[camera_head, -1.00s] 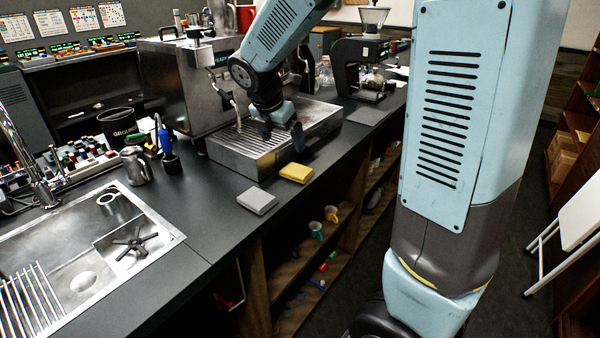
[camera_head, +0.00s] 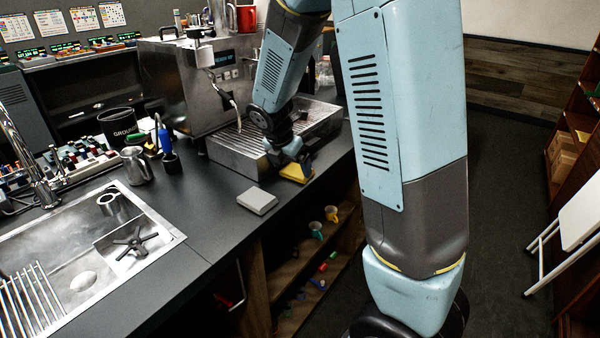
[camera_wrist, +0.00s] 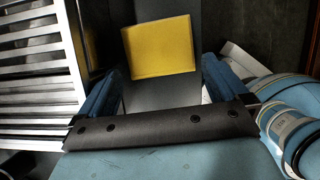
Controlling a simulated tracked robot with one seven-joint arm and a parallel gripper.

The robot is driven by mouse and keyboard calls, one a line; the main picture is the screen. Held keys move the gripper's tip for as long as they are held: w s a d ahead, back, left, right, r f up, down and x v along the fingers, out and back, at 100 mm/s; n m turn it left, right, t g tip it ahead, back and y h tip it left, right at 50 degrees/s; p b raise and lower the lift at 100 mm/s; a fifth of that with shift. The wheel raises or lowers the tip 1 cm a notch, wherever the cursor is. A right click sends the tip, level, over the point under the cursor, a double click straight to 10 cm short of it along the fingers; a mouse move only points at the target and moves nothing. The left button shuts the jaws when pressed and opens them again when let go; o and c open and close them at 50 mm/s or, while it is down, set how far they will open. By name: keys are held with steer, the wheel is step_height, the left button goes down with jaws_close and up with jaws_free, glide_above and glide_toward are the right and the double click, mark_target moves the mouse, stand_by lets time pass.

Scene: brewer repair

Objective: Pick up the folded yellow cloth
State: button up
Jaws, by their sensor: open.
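The folded yellow cloth (camera_head: 297,172) lies on the dark counter near its front edge, in front of the espresso machine's drip tray. In the wrist view the yellow cloth (camera_wrist: 158,48) is a flat, nearly square pad, ahead of and between the two blue fingers. My gripper (camera_head: 292,163) is just above the cloth in the head view and partly covers it. In the wrist view my gripper (camera_wrist: 158,85) is open, its fingers set wider than the cloth, with nothing between their tips. Whether the fingertips touch the counter cannot be told.
A folded grey cloth (camera_head: 257,201) lies on the counter left of the yellow one. The espresso machine's slatted tray (camera_head: 232,150) stands close behind. A sink (camera_head: 100,240) is at left. Open shelves (camera_head: 300,265) with cups are below the counter edge.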

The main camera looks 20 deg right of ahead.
mark_target(292, 171)
steer(key=shift+x, duration=1.25)
steer(key=c, duration=0.7)
